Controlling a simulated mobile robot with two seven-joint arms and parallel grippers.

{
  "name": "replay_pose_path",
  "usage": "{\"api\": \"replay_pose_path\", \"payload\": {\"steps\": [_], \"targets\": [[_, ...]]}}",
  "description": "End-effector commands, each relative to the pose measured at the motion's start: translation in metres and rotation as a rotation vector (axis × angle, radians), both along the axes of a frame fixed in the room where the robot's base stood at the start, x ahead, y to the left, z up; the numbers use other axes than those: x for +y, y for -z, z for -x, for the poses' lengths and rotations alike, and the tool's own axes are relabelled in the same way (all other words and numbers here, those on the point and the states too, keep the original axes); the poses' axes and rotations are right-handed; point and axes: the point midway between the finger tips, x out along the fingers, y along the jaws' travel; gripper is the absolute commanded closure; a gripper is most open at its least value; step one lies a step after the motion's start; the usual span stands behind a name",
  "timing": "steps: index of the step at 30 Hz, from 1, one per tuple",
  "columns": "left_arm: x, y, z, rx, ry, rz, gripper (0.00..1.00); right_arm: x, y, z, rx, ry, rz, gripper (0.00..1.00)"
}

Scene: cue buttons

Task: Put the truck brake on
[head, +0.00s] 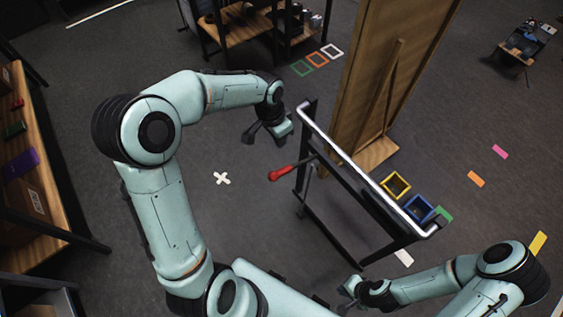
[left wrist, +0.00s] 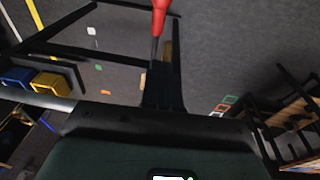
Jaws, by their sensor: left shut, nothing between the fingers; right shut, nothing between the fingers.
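The truck is a black-framed cart with a silver push bar (head: 350,160) along its top. A brake lever with a red grip (head: 280,174) sticks out leftward from the frame's left end. The red grip also shows at the top of the left wrist view (left wrist: 159,14), on a thin dark rod. My left gripper (head: 256,136) is shut and empty, above and left of the red grip in the head view, apart from it. My right gripper (head: 350,289) is shut and empty, low in the head view, below the truck's frame. Its fingertips are small and partly unclear.
A yellow bin (head: 396,185) and a blue bin (head: 419,208) sit at the truck's right end. A tall wooden board (head: 385,70) stands behind the truck. A shelf (head: 40,150) lines the left side. Floor around the white cross (head: 222,178) is clear.

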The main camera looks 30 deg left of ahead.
Motion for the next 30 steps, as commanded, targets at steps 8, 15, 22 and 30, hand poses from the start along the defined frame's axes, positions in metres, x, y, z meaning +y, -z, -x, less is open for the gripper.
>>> {"api": "replay_pose_path", "payload": {"steps": [8, 15, 22, 30], "targets": [[-0.007, 0.059, -0.004, 0.008, 0.001, 0.002, 1.0, 0.0, 0.003, 0.003, 0.003, 0.0, 0.0, 1.0], [-0.011, 0.102, -0.001, 0.006, 0.001, 0.002, 1.0, 0.0, 0.005, 0.005, 0.005, -0.001, 0.0, 1.0], [-0.012, 0.122, 0.007, 0.003, 0.0, 0.001, 1.0, 0.0, 0.007, 0.006, 0.007, 0.0, 0.0, 1.0], [-0.012, 0.124, 0.008, 0.001, 0.0, 0.001, 1.0, 0.0, 0.007, 0.006, 0.007, 0.0, 0.0, 1.0]]}}
